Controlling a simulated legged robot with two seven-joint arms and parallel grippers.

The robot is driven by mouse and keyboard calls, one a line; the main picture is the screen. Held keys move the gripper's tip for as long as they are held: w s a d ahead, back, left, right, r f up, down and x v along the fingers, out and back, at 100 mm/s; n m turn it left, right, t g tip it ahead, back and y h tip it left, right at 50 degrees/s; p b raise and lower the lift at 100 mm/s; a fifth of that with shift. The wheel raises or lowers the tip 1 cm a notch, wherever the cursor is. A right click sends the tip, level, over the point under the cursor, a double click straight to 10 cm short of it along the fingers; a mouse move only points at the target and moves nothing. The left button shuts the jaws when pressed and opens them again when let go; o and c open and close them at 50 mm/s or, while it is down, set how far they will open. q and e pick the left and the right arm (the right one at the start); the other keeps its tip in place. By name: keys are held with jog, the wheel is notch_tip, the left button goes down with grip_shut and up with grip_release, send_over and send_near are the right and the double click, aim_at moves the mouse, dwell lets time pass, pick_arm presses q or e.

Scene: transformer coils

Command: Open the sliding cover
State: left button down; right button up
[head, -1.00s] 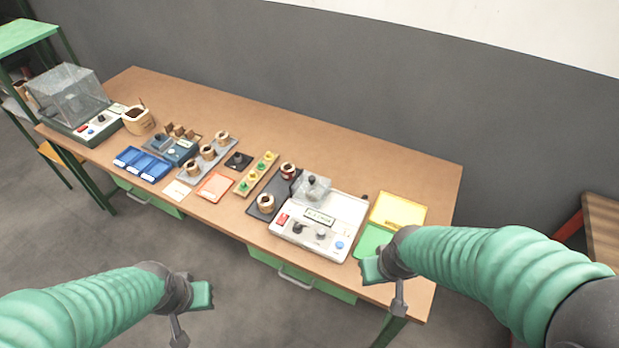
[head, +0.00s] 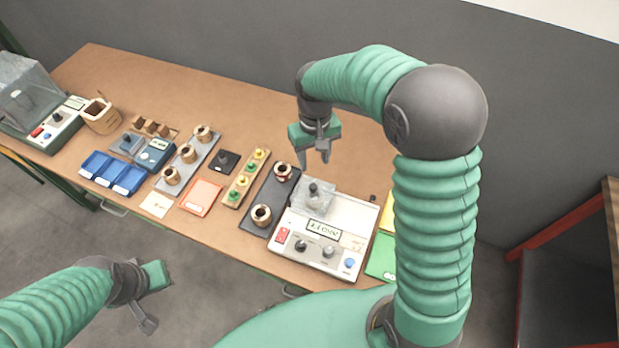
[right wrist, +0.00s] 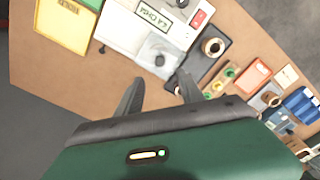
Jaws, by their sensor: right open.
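The white machine (head: 330,240) stands at the right part of the bench. A clear cover (head: 318,194) with a dark knob sits at its back left corner; the cover (right wrist: 160,50) also shows in the right wrist view. My right gripper (head: 315,157) is open and empty, pointing down above and behind the cover, apart from it. Its two fingers (right wrist: 158,88) show in the right wrist view with the cover just beyond them. My left gripper (head: 148,293) hangs in front of the bench; whether it is open is unclear.
A dark tray (head: 270,203) with two coils stands just left of the machine. Yellow and green trays (head: 382,258) lie to its right, partly behind my right arm. A clear-hooded machine (head: 30,105) stands at the far left. The bench's back strip is clear.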

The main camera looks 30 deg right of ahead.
send_near(313, 186)
jog(key=shift+s+a+f, duration=0.25)
jog(key=shift+a, duration=0.05)
jog(key=f, duration=0.5)
jog(key=w+d+f+p, duration=0.1)
jog(key=f, duration=0.1)
jog(key=shift+f, duration=0.3)
jog(key=shift+s+f, duration=0.25)
jog(key=shift+f, duration=0.1)
jog(key=shift+w+a, duration=0.1)
jog(key=shift+a, duration=0.1)
jog(key=shift+w+a, duration=0.1)
jog(key=c, duration=0.9)
jog(key=shift+d, duration=0.25)
grip_shut()
pick_arm(q)
jog(key=shift+w+d+r, duration=0.1)
jog(key=shift+w+r, duration=0.25)
jog(key=shift+r, duration=0.05)
pick_arm(e)
jog(key=shift+a, duration=0.1)
